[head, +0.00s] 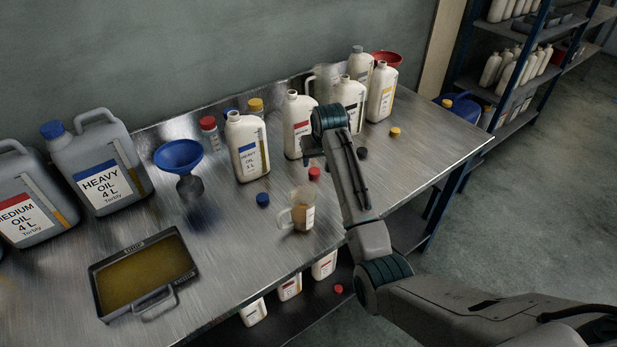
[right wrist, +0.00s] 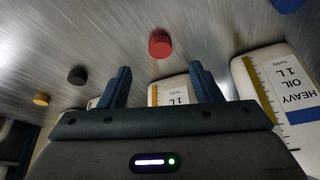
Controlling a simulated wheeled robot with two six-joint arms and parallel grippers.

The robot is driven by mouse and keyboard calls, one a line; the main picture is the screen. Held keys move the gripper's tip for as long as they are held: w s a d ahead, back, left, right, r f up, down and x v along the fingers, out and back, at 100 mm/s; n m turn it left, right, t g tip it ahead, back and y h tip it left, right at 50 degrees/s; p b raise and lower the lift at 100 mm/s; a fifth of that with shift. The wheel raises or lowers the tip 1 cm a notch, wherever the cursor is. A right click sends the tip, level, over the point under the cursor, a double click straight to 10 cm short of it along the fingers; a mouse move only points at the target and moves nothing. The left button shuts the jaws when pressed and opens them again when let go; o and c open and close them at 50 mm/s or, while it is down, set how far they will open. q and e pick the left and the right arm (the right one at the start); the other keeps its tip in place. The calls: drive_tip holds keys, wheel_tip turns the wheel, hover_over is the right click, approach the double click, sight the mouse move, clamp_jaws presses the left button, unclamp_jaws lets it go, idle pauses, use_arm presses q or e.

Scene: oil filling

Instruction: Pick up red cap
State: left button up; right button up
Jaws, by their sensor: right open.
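A small red cap (head: 314,173) lies on the metal table, just in front of the row of white bottles. In the right wrist view the red cap (right wrist: 160,43) lies beyond my fingertips, roughly centred between them. My right gripper (right wrist: 162,72) is open with nothing between its fingers. In the head view my right gripper (head: 307,150) is just above and left of the cap, partly hidden by its own wrist. A second red cap (head: 338,288) lies lower down, by the bottles under the tabletop. My left gripper is not in view.
A measuring jug (head: 301,211) stands in front of the cap. Blue (head: 263,199), black (head: 362,153) and yellow (head: 395,132) caps lie nearby. A blue funnel (head: 179,155) and oil tray (head: 145,272) are left.

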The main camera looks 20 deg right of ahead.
sight(315, 172)
drive_tip(key=x, duration=0.2)
drive_tip(key=shift+w+f, duration=0.2)
drive_tip(key=shift+f, duration=0.15)
drive_tip(key=shift+w+f, duration=0.15)
drive_tip(key=shift+f, duration=0.15)
drive_tip(key=shift+w+f+p, duration=0.2)
drive_tip(key=shift+f+p, duration=0.2)
drive_tip(key=shift+p, duration=0.05)
drive_tip(key=x, duration=0.3)
drive_tip(key=shift+w+f+p, duration=0.1)
drive_tip(key=shift+p, duration=0.3)
drive_tip(key=shift+w+f, duration=0.15)
drive_tip(key=shift+f, duration=0.35)
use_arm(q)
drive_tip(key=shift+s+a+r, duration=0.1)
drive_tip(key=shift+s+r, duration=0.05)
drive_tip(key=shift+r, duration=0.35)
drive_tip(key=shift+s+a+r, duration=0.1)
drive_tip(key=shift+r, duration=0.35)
use_arm(e)
drive_tip(key=c, duration=1)
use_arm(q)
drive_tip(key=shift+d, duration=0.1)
use_arm(e)
drive_tip(key=shift+c, duration=0.2)
